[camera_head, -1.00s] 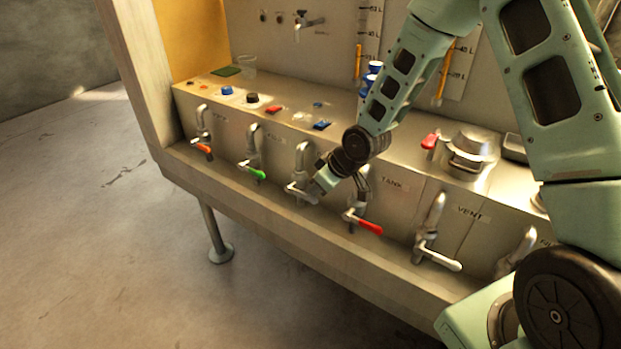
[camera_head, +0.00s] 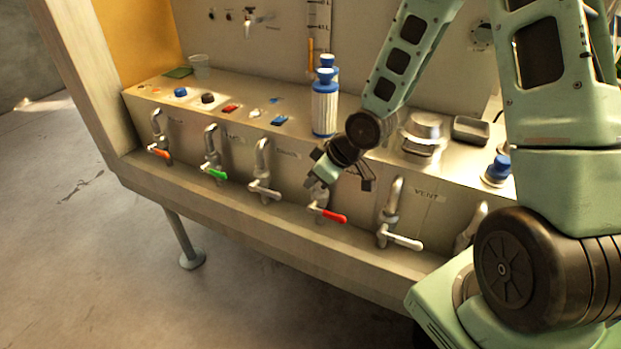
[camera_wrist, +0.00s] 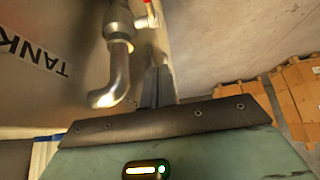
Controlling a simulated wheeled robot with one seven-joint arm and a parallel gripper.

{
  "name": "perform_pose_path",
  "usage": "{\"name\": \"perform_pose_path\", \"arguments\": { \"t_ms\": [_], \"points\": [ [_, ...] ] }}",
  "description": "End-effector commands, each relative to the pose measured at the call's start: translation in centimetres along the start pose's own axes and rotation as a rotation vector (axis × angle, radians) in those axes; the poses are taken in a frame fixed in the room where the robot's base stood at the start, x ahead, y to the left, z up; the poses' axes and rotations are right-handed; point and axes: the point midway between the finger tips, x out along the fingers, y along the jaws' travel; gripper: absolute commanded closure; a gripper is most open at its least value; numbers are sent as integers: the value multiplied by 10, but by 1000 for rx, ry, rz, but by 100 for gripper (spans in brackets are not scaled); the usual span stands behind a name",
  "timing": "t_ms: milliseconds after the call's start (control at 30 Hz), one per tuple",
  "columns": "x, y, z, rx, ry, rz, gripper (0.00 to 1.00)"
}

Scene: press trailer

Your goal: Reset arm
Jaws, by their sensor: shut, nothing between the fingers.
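My gripper (camera_head: 368,182) is shut and empty in front of the bench's front panel, beside the red-handled tap (camera_head: 328,216). In the wrist view its fingers (camera_wrist: 156,84) are together, just right of a metal tap spout (camera_wrist: 116,78); I cannot tell whether they touch it. A TANK label (camera_wrist: 35,46) is on the panel to the left there. My arm hangs down over the bench and hides part of the panel and the top behind it.
Other taps have orange (camera_head: 159,153), green (camera_head: 214,173) and white (camera_head: 404,241) handles. A blue-capped white filter cylinder (camera_head: 325,107), a metal canister (camera_head: 422,133) and a dark tray (camera_head: 471,129) stand on top. Floor is open at left; cardboard boxes (camera_wrist: 300,90) are at right.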

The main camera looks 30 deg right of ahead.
Motion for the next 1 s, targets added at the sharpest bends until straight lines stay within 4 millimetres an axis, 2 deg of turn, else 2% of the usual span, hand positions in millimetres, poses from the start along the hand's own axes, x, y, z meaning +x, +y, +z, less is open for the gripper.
{"name": "perform_pose_path", "arguments": {
  "t_ms": [267,367,433,567,667,800,900,1000],
  "points": [
    [0,0,-1,-1,-1,0,100],
    [-4,-10,-5,-12,-26,-1,100],
    [-11,-26,-10,-25,-68,-1,100],
    [-36,-75,-19,-52,-187,-1,100],
    [-64,-121,-19,-62,-284,-3,100],
    [-108,-183,-7,-63,-401,-19,100],
    [-138,-219,6,-62,-467,-38,100],
    [-160,-243,19,-61,-515,-56,100]
  ]
}}
